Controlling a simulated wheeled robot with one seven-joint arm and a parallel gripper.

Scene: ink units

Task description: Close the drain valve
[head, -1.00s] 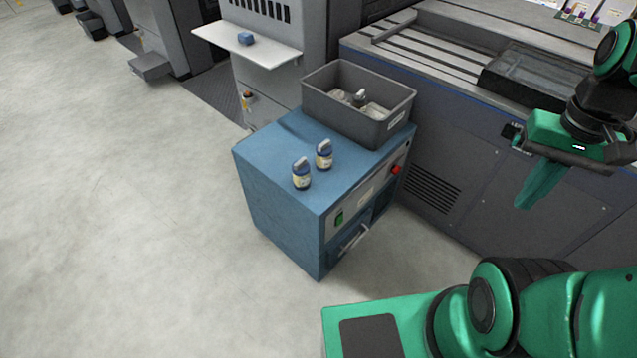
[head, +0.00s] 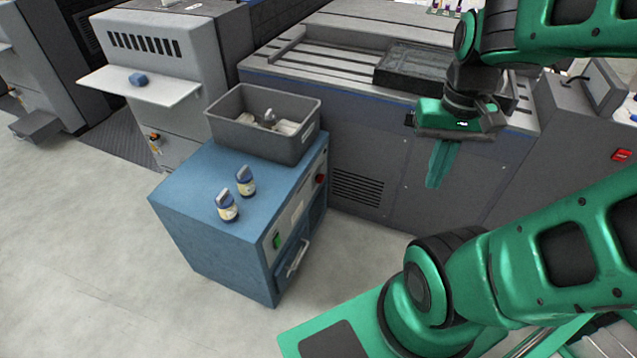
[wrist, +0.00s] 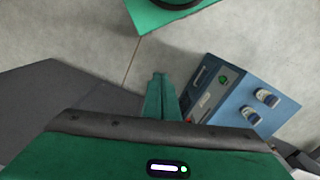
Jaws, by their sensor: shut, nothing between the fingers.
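I cannot pick out a drain valve for certain in either view. The blue cabinet (head: 215,185) has a green switch (head: 277,241), a red knob (head: 320,178) and a bar handle (head: 298,258) on its front. Two small bottles with blue and grey tops, one nearer (head: 228,208) and one farther (head: 246,183), stand on its top. The cabinet also shows at the right of the wrist view (wrist: 236,98). My gripper (head: 436,184) is shut and empty, pointing down, to the right of the cabinet and apart from it. Its fingers show mid-frame in the wrist view (wrist: 160,78).
A grey bin (head: 228,130) with items inside sits at the cabinet's back. A grey machine with a white shelf (head: 110,82) holding a blue block (head: 138,79) stands behind left. A long grey press (head: 375,150) stands behind right. The floor (head: 80,240) at left is clear.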

